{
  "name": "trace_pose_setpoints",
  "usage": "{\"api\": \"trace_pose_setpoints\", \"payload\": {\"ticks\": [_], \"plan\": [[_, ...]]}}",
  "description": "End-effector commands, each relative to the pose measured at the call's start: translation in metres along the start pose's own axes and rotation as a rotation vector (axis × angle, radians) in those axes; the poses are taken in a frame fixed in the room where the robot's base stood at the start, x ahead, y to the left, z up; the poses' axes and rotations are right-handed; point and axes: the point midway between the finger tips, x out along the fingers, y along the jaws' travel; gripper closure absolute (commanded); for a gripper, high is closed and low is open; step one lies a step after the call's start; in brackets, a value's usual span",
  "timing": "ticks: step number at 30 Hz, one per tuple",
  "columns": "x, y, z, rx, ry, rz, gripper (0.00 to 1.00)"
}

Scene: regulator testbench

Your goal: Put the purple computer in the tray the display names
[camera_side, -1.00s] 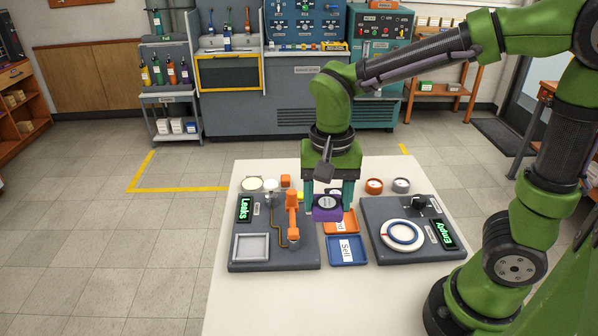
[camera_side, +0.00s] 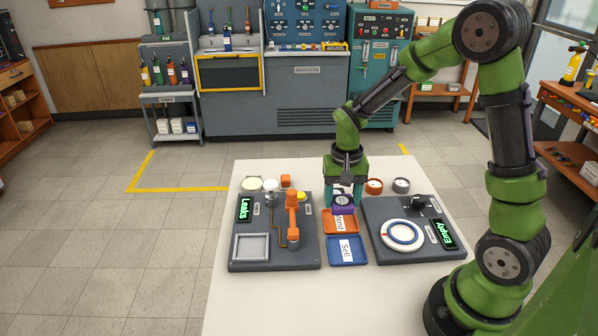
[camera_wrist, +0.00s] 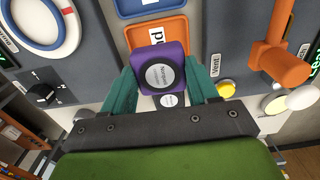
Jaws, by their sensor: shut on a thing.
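My gripper (camera_side: 344,201) is shut on the purple computer (camera_side: 343,206). In the wrist view the computer (camera_wrist: 158,68) sits between the fingers, its round labelled face toward the camera. It overlaps the far edge of the orange tray (camera_side: 326,230), labelled "Mend"; its height above the tray is hard to tell. The blue tray (camera_side: 333,261), labelled "Sell", lies nearer the side camera. Both trays look empty. The left board's display (camera_side: 244,209) reads "Leaks"; the right board's display (camera_side: 443,235) reads "Empty".
The left board (camera_side: 268,228) carries an orange upright lever (camera_side: 292,217), a white knob and a grey square frame. The right board (camera_side: 385,245) has a white and blue ring (camera_side: 402,235) and a black switch. Orange and grey round pieces (camera_side: 374,186) stand behind. The table front is clear.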

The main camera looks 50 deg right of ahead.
Motion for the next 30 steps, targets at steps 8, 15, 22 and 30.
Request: {"api": "trace_pose_setpoints", "payload": {"ticks": [8,15,22,30], "plan": [[0.035,0.000,0.001,0.001,-0.004,0.002,0.80],[0.041,0.000,0.000,0.001,0.000,-0.001,0.80],[0.045,0.000,0.000,0.001,0.000,-0.001,0.80],[0.044,0.000,0.000,0.001,0.000,-0.001,0.16]]}}
